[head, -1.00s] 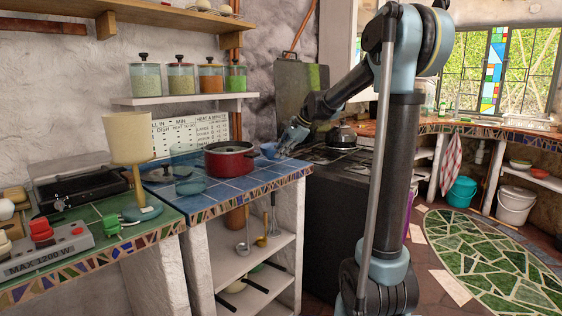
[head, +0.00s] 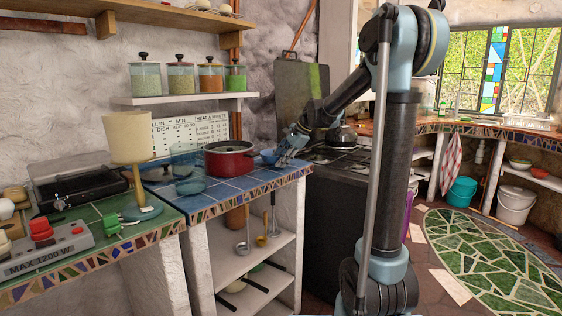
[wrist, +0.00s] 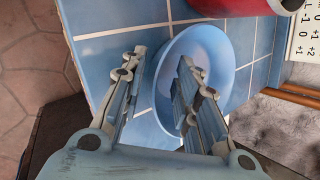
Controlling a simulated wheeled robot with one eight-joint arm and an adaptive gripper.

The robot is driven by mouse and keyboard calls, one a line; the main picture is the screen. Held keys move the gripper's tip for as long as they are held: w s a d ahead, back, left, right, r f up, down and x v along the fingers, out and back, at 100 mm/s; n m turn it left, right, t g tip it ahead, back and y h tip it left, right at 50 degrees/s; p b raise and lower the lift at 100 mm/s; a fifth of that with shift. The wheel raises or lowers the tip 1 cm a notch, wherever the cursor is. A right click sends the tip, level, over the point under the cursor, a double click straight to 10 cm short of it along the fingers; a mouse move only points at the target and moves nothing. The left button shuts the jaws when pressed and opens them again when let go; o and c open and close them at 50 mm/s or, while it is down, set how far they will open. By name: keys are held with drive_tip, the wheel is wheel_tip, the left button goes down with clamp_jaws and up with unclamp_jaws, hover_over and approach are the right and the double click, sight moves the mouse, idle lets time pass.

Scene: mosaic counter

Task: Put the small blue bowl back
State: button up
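The small blue bowl (head: 268,157) is at the right end of the blue-tiled counter, just right of the red pot. In the wrist view the bowl (wrist: 222,72) is upright over the blue tiles, and its pale inside shows. My gripper (head: 283,154) is low at the bowl's right side. In the wrist view my gripper (wrist: 161,62) is open, one finger over the inside of the bowl and the other outside it. The near rim runs between the fingers, with visible gaps. The fingers hide part of the bowl.
The red pot (head: 230,165) stands close to the bowl's left. A blue glass (head: 184,158) and a blue glass dish (head: 190,187) stand further left. The tiled counter's (head: 262,180) front edge is near my gripper. A dark stove (head: 335,205) adjoins on the right.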

drive_tip(key=v, duration=1.2)
drive_tip(key=s+d+f+n+h, duration=0.2)
drive_tip(key=s+d+f, duration=0.3)
drive_tip(key=s+f, duration=0.4)
drive_tip(key=s+d+f+n+h, duration=0.2)
drive_tip(key=s+d+f+n, duration=0.3)
drive_tip(key=s+f, duration=0.4)
drive_tip(key=s+d+f+n+h, duration=0.2)
drive_tip(key=s+d+f+n, duration=0.2)
drive_tip(key=s, duration=1.4)
drive_tip(key=d+f, duration=0.3)
drive_tip(key=f, duration=0.3)
drive_tip(key=shift+s+h, duration=0.15)
drive_tip(key=shift+h, duration=0.15)
